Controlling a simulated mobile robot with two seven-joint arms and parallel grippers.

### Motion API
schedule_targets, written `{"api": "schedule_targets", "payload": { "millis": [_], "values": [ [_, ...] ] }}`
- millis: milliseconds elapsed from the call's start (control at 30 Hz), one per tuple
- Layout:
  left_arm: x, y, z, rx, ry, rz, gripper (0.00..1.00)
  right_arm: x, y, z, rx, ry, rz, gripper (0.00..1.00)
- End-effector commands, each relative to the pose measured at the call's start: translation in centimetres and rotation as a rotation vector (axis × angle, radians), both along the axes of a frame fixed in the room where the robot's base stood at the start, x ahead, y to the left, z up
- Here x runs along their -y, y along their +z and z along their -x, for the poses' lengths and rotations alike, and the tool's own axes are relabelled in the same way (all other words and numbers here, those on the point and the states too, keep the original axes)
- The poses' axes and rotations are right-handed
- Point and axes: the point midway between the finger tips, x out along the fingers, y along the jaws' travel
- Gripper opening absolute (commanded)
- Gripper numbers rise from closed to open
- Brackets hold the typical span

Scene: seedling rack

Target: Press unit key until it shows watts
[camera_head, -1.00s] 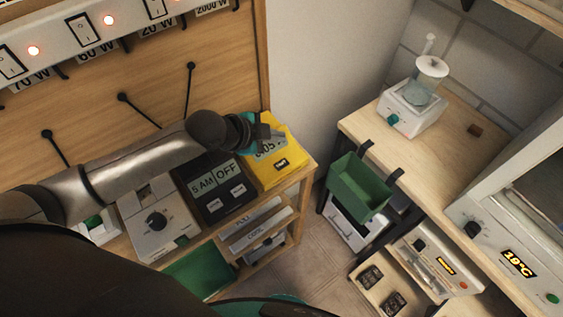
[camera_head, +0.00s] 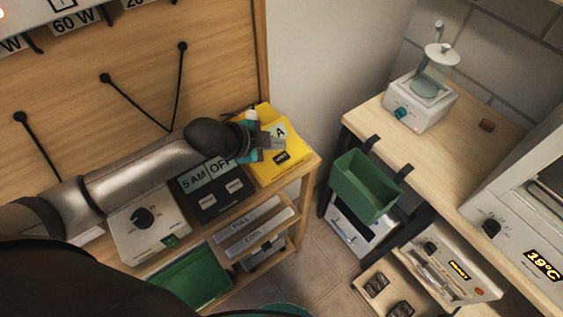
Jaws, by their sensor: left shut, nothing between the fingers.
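The yellow meter (camera_head: 284,172) stands at the right end of the wooden bench. Its pale display (camera_head: 281,131) is partly covered by my gripper; a letter that looks like "A" shows at its right end. A small black key (camera_head: 281,158) with a light label sits on the meter's front, below the display. My left gripper (camera_head: 274,140) comes in from the left, shut and empty, over the meter's display. Its tips appear a little above the key in the picture; I cannot tell whether they touch the meter. My right gripper is not in view.
Left of the meter, a black timer (camera_head: 212,190) reads "5 AM OFF", beside a grey dial box (camera_head: 150,222). A green tray (camera_head: 193,279) sits below. The wooden back panel (camera_head: 150,85) rises behind. Across a floor gap, a second bench (camera_head: 455,150) holds a white device (camera_head: 420,100).

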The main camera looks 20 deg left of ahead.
Motion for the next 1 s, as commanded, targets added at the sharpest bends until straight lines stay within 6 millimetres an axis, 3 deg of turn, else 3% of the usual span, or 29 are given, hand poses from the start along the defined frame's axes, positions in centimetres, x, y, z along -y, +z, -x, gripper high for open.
{"api": "schedule_targets", "payload": {
  "millis": [33, 200, 1000],
  "values": [
    [0.00, -1.00, 0.01, -0.002, 0.000, -0.002, 0.00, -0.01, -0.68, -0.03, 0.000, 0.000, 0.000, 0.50],
    [0.02, -1.91, -0.05, 0.000, 0.000, 0.000, 0.00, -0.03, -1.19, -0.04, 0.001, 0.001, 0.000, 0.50],
    [-0.01, -1.93, -0.03, 0.000, 0.000, 0.000, 0.00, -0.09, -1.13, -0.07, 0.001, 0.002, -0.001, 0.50]
  ]
}}
